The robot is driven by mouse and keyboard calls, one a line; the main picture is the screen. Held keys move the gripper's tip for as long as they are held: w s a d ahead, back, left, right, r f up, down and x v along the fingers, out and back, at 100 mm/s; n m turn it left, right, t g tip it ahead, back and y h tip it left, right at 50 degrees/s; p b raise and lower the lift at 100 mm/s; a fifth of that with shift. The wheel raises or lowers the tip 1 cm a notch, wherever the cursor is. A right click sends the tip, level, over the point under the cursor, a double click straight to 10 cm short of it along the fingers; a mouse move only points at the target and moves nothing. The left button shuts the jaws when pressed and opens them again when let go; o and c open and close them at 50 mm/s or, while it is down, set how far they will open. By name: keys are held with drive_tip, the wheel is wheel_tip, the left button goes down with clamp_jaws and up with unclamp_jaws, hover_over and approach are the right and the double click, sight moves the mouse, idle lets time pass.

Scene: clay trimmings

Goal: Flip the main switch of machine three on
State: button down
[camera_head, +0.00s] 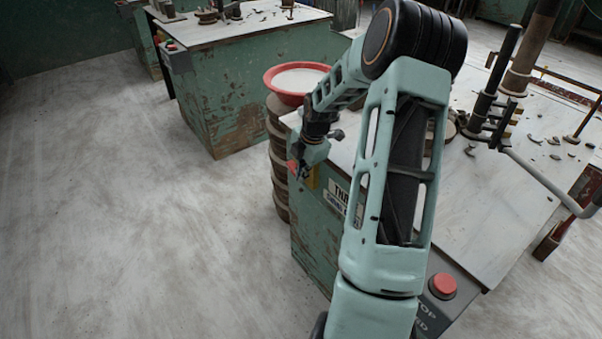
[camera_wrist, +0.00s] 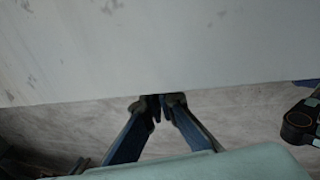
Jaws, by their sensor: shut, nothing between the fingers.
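Machine three is the worn green cabinet (camera_head: 312,243) with a pale top (camera_head: 500,220); its front sign (camera_head: 342,197) reads "THR…", partly hidden by my arm. At the front's left end, a small red part (camera_head: 292,168) and a yellow patch (camera_head: 314,178) show beside my gripper; I cannot make out a switch lever or its position. My gripper (camera_head: 301,175) points down at that end, close to the red part; contact cannot be told. In the wrist view my gripper (camera_wrist: 160,98) is shut and empty, just off the edge of the pale top (camera_wrist: 150,50).
A red stop button (camera_head: 442,285) sits on a dark box at machine three's near right corner. A red basin (camera_head: 296,80) stands on stacked round pieces (camera_head: 279,150) beside the cabinet. Another green machine (camera_head: 235,85) stands behind. The floor (camera_head: 130,220) at left is clear.

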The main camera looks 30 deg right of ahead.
drive_tip(key=shift+s+f+p, duration=0.2)
drive_tip(key=shift+f+p, duration=0.25)
drive_tip(key=shift+p, duration=0.1)
drive_tip(key=shift+s+f+p, duration=0.1)
drive_tip(key=shift+f+p, duration=0.3)
drive_tip(key=shift+f, duration=0.25)
idle(1.1)
drive_tip(key=shift+r+p, duration=0.8)
drive_tip(key=shift+r, duration=0.05)
drive_tip(key=shift+r, duration=0.1)
